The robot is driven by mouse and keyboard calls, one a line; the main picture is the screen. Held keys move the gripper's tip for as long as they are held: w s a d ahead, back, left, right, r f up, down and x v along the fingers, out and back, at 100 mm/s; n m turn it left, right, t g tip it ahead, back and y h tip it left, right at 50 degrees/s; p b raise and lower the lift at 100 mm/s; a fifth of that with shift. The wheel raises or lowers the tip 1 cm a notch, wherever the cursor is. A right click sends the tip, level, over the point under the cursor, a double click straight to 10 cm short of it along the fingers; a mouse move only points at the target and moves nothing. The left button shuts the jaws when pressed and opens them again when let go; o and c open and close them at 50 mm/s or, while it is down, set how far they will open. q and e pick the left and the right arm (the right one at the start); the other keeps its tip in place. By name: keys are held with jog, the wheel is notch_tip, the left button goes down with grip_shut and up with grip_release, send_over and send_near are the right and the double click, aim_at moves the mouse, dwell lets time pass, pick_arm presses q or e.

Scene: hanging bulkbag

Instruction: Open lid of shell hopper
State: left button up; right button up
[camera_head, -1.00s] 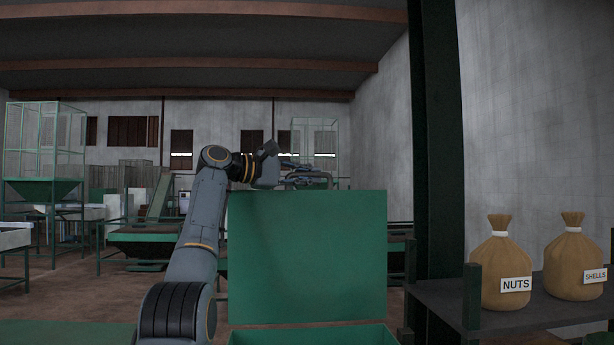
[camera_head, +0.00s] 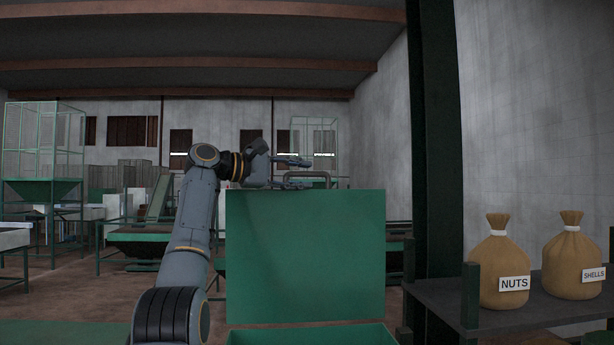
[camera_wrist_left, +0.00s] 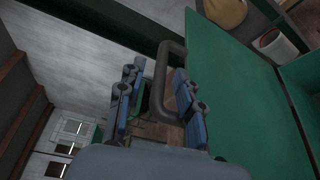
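The green lid (camera_head: 305,255) stands upright above the green hopper (camera_head: 312,336), whose top edge shows at the bottom of the head view. A grey bar handle (camera_head: 322,175) sits at the lid's top edge. In the left wrist view the handle (camera_wrist_left: 162,75) lies between my spread fingers, beside the green lid (camera_wrist_left: 235,80). My left gripper (camera_head: 300,173) is open at the handle, with its fingers apart; it also shows in the wrist view (camera_wrist_left: 158,85). Whether a finger touches the handle I cannot tell. My right gripper is not in view.
A dark post (camera_head: 435,150) rises right of the lid. A shelf (camera_head: 550,312) holds a NUTS sack (camera_head: 500,265) and a SHELLS sack (camera_head: 573,260). Green tables and a caged hopper (camera_head: 42,160) stand at the back left.

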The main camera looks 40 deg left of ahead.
pick_arm(q)
jog(key=f+v, duration=0.1)
jog(key=v, duration=0.9)
jog(key=shift+r, duration=0.45)
jog(key=shift+a, duration=0.2)
jog(key=shift+f, duration=0.1)
